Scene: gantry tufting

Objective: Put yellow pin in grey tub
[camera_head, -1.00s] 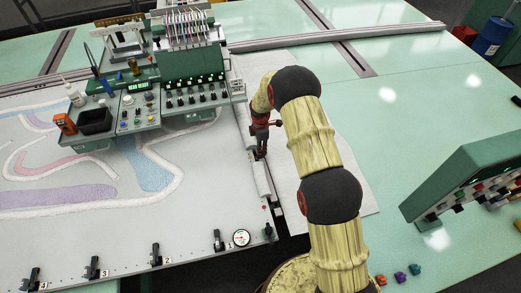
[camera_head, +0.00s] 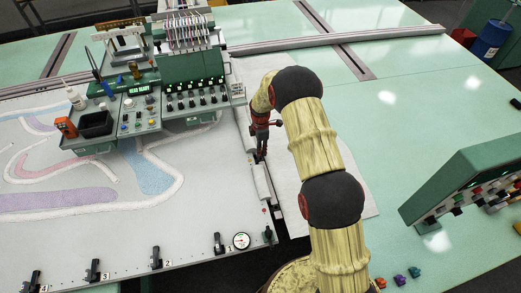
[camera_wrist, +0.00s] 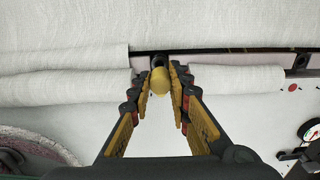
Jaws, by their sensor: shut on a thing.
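The yellow pin (camera_wrist: 160,80) shows its rounded yellow head between the fingertips of my gripper (camera_wrist: 160,84) in the wrist view. The jaws are shut on it. It sits at a dark slot between two rolls of white cloth; I cannot tell whether its lower end is in something. In the head view my gripper (camera_head: 261,156) points down at the right edge of the white cloth frame, and the pin is hidden there. A dark open tub (camera_head: 95,124), the likely grey tub, stands on the console at left, well away from my gripper. Its inside looks empty.
An orange box (camera_head: 65,126) and a white bottle (camera_head: 73,97) are beside the tub. Clamps and a gauge (camera_head: 240,241) line the frame's near edge. The green table at right is mostly clear.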

